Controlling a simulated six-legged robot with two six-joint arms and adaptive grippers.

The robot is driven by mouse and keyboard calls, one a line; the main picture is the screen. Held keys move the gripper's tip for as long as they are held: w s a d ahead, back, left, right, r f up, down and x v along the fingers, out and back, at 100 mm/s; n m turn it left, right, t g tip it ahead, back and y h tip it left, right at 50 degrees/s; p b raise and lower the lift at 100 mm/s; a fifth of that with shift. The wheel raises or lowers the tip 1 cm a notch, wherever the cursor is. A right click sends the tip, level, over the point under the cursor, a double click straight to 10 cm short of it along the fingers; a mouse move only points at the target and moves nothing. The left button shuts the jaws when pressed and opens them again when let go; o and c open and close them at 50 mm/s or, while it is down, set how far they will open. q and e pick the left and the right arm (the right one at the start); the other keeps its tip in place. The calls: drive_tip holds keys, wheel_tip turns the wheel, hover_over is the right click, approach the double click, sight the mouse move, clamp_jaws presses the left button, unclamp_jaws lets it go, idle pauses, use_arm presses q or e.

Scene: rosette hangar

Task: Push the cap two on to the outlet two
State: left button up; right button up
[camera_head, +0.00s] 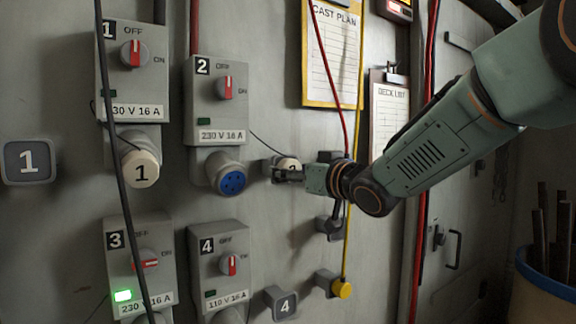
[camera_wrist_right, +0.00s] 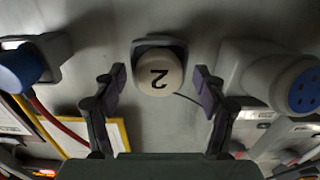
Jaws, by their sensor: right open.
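Cap two (camera_head: 289,163) is a cream round cap marked 2, seated on a grey wall holder (camera_wrist_right: 158,42). A thin cord runs from it toward box 2. In the right wrist view the cap (camera_wrist_right: 158,80) faces me with its number upside down. My right gripper (camera_head: 276,173) is open, its fingers (camera_wrist_right: 159,84) on either side of the cap with gaps visible. Outlet two (camera_head: 230,182) is an uncapped blue round socket below switch box 2 (camera_head: 218,98), left of the cap. It also shows at the right of the right wrist view (camera_wrist_right: 303,92). My left gripper is not in view.
Outlet one wears cap 1 (camera_head: 140,169). Switch boxes 3 (camera_head: 139,262) and 4 (camera_head: 220,267) sit below; box 3 has a green light. Red and yellow cables hang near my right gripper. A blue-ended connector (camera_wrist_right: 20,70) is at the left of the wrist view.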

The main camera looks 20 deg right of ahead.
drive_tip(key=shift+d, duration=0.2)
idle(0.7)
drive_tip(key=shift+a+p, duration=0.15)
drive_tip(key=shift+p, duration=0.25)
idle(0.5)
clamp_jaws()
idle(0.6)
drive_tip(key=shift+s, duration=0.15)
drive_tip(key=shift+b+v, duration=0.3)
drive_tip(key=shift+v, duration=0.8)
drive_tip(key=shift+b+v, duration=0.35)
drive_tip(key=shift+v, duration=1.5)
